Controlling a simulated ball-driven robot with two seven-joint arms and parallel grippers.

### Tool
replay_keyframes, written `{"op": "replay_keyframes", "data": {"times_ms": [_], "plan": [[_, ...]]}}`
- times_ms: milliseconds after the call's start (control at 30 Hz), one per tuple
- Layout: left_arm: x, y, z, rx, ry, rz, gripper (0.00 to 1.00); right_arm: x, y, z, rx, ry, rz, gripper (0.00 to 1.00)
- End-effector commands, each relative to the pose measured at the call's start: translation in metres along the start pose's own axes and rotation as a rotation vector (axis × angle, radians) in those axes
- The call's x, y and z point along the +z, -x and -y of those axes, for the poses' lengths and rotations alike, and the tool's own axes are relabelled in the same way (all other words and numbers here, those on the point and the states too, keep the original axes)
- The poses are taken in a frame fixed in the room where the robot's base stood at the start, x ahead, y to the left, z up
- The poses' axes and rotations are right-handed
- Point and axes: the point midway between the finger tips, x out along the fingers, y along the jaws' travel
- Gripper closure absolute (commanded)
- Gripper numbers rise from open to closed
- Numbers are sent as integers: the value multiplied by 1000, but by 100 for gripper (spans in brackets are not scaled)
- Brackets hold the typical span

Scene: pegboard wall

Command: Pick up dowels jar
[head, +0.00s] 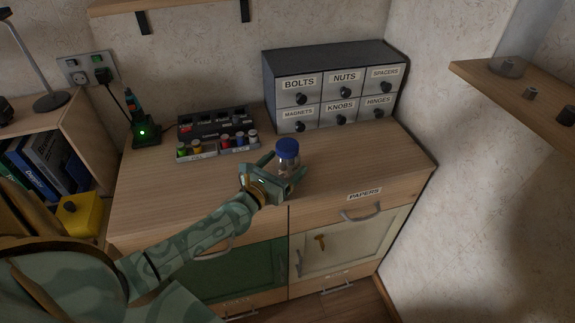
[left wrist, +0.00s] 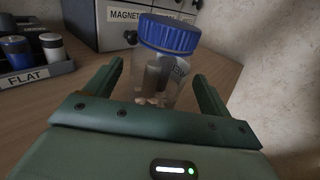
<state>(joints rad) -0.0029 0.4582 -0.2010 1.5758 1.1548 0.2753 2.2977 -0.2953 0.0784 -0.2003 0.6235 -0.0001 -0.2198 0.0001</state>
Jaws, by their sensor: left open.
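The dowels jar (head: 288,149) is a small clear jar with a blue lid, standing upright on the wooden cabinet top. In the left wrist view the jar (left wrist: 167,55) shows pale dowel pieces inside and part of a label on its right side. My left gripper (head: 283,167) is open, with one finger on each side of the jar. In the left wrist view the left gripper's fingers (left wrist: 158,85) stand apart from the jar, with a gap on both sides. The jar's lowest part is hidden behind the gripper body. My right gripper is not in view.
A grey drawer unit (head: 333,85) with labelled drawers stands behind the jar. A dark rack with small paint pots (head: 217,135) is to the left, and a green-lit charger (head: 144,133) further left. The cabinet top (head: 365,160) is clear to the right.

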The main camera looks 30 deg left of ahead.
Motion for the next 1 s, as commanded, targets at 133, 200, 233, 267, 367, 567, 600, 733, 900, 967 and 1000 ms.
{"op": "replay_keyframes", "data": {"times_ms": [133, 200, 233, 267, 367, 567, 600, 733, 900, 967, 1000], "plan": [[-1, -27, -3, 2, 0, 2, 18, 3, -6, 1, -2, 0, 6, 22], [-1, -35, -2, 1, 0, 2, 18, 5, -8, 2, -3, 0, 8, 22], [-1, -37, -2, 1, 0, 1, 18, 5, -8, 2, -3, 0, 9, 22], [-1, -39, -2, 1, 0, 0, 18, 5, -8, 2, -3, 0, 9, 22], [0, -40, -2, 0, -1, 0, 18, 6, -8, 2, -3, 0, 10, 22], [0, -40, -2, 0, -1, 0, 37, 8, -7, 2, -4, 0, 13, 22], [0, -40, -2, 0, -1, 0, 48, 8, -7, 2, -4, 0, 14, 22], [0, -40, -2, 0, -1, 0, 73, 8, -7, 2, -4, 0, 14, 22], [0, -40, -3, 1, -1, 2, 73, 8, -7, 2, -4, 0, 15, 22], [1, -40, -3, 1, -1, 2, 73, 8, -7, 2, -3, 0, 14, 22], [2, -40, -3, 1, -1, 2, 73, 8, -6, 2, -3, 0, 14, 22]]}}
